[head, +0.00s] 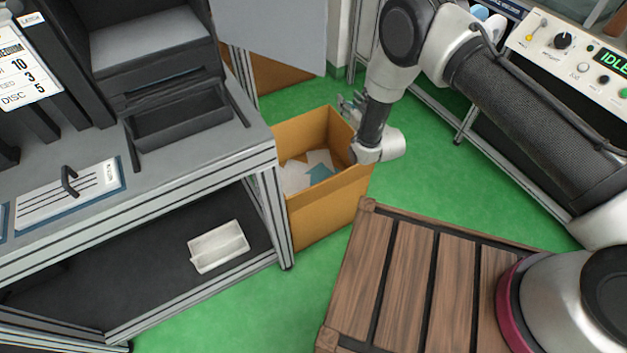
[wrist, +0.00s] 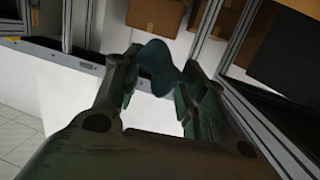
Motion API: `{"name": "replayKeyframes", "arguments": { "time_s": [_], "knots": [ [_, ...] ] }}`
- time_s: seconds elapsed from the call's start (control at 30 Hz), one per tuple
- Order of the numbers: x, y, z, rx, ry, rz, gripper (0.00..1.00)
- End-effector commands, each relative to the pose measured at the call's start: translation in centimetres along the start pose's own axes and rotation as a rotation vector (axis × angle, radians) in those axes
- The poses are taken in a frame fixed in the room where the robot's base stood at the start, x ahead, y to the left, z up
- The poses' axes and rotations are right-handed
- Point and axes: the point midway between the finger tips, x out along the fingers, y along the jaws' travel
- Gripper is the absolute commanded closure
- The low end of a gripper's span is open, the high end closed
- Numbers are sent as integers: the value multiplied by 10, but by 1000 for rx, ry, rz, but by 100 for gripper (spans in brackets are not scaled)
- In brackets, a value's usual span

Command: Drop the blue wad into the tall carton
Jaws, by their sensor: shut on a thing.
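The tall carton (head: 325,216) is an open brown box on the green floor, beside the workbench. White pieces (head: 296,177) and a blue-teal piece (head: 319,173) lie inside it. My gripper (head: 349,104) is at the carton's far right rim in the head view, partly hidden by my wrist; I cannot tell if it is over the opening. In the wrist view, my gripper (wrist: 160,84) is shut on a crumpled dark blue-teal wad (wrist: 158,62), which sticks out beyond the fingertips.
The grey workbench (head: 190,165) stands left of the carton, with a white tray (head: 218,246) on its lower shelf. A wooden slatted platform (head: 400,275) is in front. A control panel reading IDLE (head: 575,55) is at the right.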

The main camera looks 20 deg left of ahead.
Motion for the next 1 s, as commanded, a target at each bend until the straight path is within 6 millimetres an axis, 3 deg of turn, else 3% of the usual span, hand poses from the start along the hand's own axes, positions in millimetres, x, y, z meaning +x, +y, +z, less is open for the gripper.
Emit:
{"name": "replayKeyframes", "arguments": {
  "time_s": [0.03,0.1,0.2,0.3,0.47,0.8,1.0],
  "knots": [
    [6,-26,10,-7,0,-38,67],
    [14,-56,22,-15,0,-82,67],
    [19,-88,34,-23,0,-127,67],
    [22,-107,41,-28,1,-154,67],
    [23,-116,52,-30,-1,-167,67],
    [29,-115,91,-30,0,-166,67],
    [31,-115,102,-30,1,-165,67]
  ]
}}
